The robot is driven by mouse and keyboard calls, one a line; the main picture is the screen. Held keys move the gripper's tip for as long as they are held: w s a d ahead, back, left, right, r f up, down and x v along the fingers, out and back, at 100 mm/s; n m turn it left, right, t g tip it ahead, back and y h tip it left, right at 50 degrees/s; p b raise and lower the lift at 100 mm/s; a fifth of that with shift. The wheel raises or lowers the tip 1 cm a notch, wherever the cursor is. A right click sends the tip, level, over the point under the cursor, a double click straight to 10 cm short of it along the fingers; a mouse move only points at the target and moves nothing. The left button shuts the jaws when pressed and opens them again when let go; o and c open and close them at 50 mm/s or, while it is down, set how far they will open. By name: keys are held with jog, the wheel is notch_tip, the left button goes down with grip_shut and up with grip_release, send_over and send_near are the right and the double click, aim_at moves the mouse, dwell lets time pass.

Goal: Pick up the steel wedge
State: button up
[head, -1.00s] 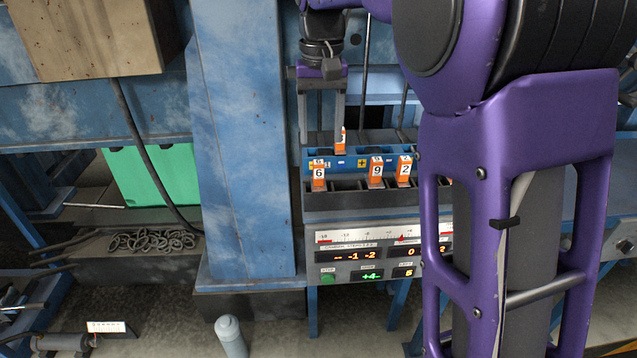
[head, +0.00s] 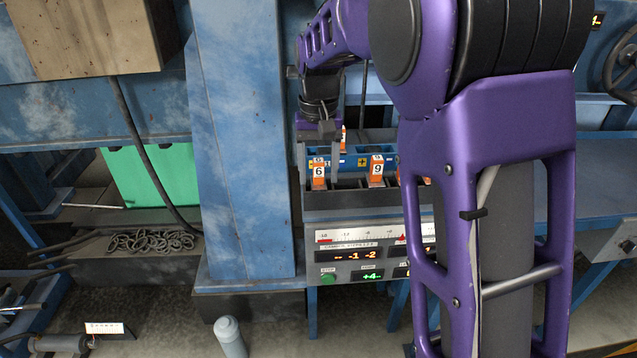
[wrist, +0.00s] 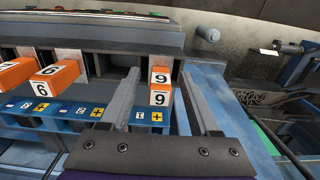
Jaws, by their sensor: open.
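Several orange blocks with white number labels stand in slots of a dark rack; none is marked as the steel wedge, and I cannot tell which is meant. The left block, numbered 6 (head: 319,172), has my gripper (head: 320,180) over it. In the wrist view the same block (wrist: 160,88) is seen upside down, between the two fingers of my open gripper (wrist: 159,78), with gaps visible on both sides. The block numbered 9 (head: 376,170) stands to its right; it shows left of my gripper in the wrist view (wrist: 55,78). The rack slots hide the blocks' lower parts.
Below the rack is a console (head: 360,260) with lit displays and a green button. A blue column (head: 240,150) rises close on the left. My arm hides the rack's right part.

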grip_shut()
jog(key=shift+r, duration=0.15)
